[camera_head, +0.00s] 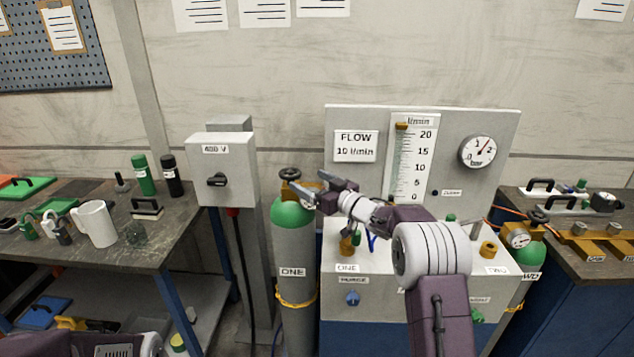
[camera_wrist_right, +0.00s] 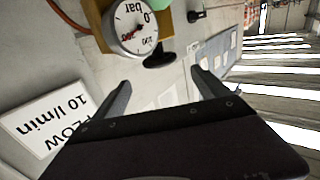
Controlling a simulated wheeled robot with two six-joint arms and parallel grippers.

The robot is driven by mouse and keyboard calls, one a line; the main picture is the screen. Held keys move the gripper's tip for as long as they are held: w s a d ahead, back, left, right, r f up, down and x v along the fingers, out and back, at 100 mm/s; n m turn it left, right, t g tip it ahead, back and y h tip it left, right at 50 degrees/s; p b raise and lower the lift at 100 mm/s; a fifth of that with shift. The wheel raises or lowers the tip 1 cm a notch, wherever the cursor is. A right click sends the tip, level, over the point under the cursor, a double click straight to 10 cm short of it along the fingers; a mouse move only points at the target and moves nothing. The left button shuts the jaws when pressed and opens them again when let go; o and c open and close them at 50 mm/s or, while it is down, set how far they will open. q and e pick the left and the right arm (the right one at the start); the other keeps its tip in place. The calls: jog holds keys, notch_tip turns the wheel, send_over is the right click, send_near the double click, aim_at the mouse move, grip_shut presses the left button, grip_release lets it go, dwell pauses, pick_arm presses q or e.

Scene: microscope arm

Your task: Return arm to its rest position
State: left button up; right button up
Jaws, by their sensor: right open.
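My right arm reaches up from the bottom of the head view. Its gripper (camera_head: 312,187) points left, close to the brass valve (camera_head: 291,176) on top of the green-shouldered cylinder ONE (camera_head: 293,250). In the right wrist view the two fingers (camera_wrist_right: 160,85) are spread with nothing between them. A round bar gauge (camera_wrist_right: 130,25) and a dark handwheel (camera_wrist_right: 160,57) show beyond the fingertips, seemingly apart from them. Part of my left arm shows at the bottom left of the head view; its gripper is out of view.
The flow panel (camera_head: 365,185) stands behind my right arm, above a console (camera_head: 340,292). A switch box (camera_head: 223,170) is on the left. A bench (camera_head: 165,240) holds a white mug (camera_head: 96,224). Cylinder TWO (camera_head: 529,252) stands on the right, beside another bench.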

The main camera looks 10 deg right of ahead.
jog(key=shift+w+a+f, duration=0.15)
jog(key=shift+w+a, duration=0.3)
jog(key=shift+a, duration=0.2)
jog(key=s+a+r+m+h+p, duration=0.1)
jog(key=s+a+r+m+p, duration=0.1)
jog(key=s+a+r, duration=0.35)
jog(key=s+d+f+m+g+h+p, duration=0.1)
jog(key=s+d+f+m+g+h, duration=0.25)
jog(key=s+f, duration=0.5)
jog(key=s+d+f+m+g+h, duration=0.25)
jog(key=s+d+f+h, duration=0.2)
jog(key=s+f, duration=0.35)
pick_arm(q)
jog(key=r, duration=0.2)
jog(key=shift+w+a+r, duration=0.2)
jog(key=shift+w+r, duration=0.05)
jog(key=shift+r, duration=0.15)
pick_arm(e)
jog(key=s+f+n+g, duration=0.1)
jog(key=s+f+g, duration=0.3)
jog(key=s, duration=0.5)
jog(key=s+f+g, duration=0.4)
jog(key=s+f, duration=0.1)
jog(key=s, duration=0.5)
jog(key=shift+s+d+n, duration=0.25)
jog(key=shift+d+n, duration=0.05)
jog(key=shift+n, duration=0.1)
